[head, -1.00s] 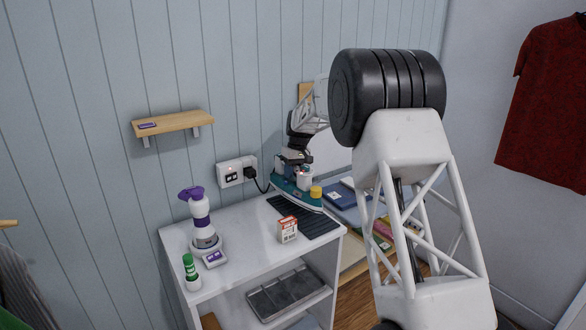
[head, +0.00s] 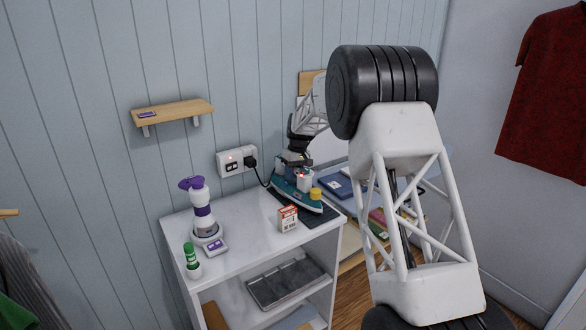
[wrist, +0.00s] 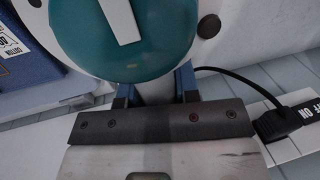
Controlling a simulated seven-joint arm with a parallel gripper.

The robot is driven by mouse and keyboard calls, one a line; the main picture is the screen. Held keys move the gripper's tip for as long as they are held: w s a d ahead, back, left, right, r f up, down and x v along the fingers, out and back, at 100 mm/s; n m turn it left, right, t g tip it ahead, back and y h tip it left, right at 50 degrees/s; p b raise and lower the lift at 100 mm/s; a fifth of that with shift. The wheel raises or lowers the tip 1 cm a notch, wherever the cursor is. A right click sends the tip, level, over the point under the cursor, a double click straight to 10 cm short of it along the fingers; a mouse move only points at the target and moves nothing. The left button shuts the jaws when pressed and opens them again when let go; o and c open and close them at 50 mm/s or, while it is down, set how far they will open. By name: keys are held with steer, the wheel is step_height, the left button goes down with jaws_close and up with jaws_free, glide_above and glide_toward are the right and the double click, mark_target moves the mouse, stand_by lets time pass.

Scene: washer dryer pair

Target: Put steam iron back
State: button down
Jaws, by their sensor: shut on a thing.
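The teal and white steam iron (head: 293,188) is over the dark ribbed mat (head: 326,217) at the back right of the white shelf unit's top. It has a yellow cap at its right end. My gripper (head: 298,160) is above the iron and shut on its pale handle. In the wrist view, the blue fingers of my gripper (wrist: 154,90) stand on both sides of the handle, with a teal rounded part of the iron (wrist: 120,45) beyond. Whether the soleplate touches the mat cannot be told.
A black cord runs from the wall socket (head: 229,162) to the iron. A red and white box (head: 288,219) stands close in front of it. Folded clothes (head: 340,188) lie to the right.

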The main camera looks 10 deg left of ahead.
steer(key=shift+f, duration=0.15)
stand_by(0.3)
steer(key=c, duration=0.8)
jaws_free()
steer(key=shift+f, duration=0.1)
steer(key=shift+c, duration=0.2)
step_height(320, 180, up, 12)
steer(key=w+d, duration=0.1)
steer(key=shift+w+d, duration=0.3)
steer(key=shift+d, duration=0.05)
